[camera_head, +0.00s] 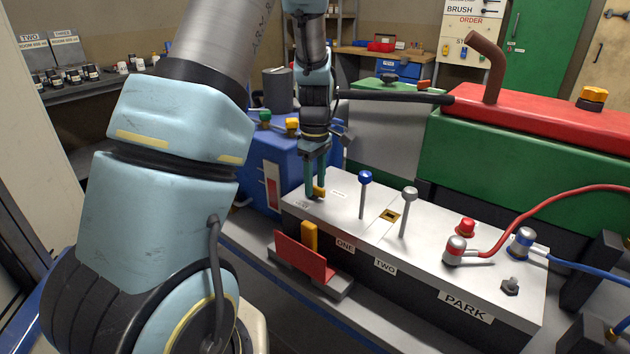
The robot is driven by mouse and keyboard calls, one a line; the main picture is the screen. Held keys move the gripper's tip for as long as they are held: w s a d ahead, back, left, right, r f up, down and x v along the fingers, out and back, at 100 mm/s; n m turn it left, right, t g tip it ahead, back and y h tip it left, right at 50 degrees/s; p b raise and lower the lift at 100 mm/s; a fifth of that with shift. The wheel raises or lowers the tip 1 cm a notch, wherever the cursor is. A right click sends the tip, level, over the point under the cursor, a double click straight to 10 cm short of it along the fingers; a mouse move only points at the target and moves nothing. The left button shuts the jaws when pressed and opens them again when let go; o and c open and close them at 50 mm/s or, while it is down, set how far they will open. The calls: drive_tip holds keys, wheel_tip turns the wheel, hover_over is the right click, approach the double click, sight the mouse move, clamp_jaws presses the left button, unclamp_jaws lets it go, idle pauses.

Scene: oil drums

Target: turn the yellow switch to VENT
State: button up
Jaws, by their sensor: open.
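The yellow switch (319,192) is a small yellow lever on the left end of the grey control box top (337,213). Small white labels lie on either side of it, too small to read surely, so I cannot tell which one says VENT. My gripper (315,192) points down over the switch. Its fingers are open and their tips are around or right beside the yellow lever. I cannot tell whether they touch it, and they hide part of it.
A blue-knobbed lever (365,178) and a grey-knobbed lever (409,194) stand to the right. A red plate (304,257) with a yellow upright (309,237) is in front. A red hose (545,203) and a blue connector (522,241) are at the right. A blue machine (262,152) stands behind left.

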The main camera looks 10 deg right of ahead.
clamp_jaws()
idle(0.4)
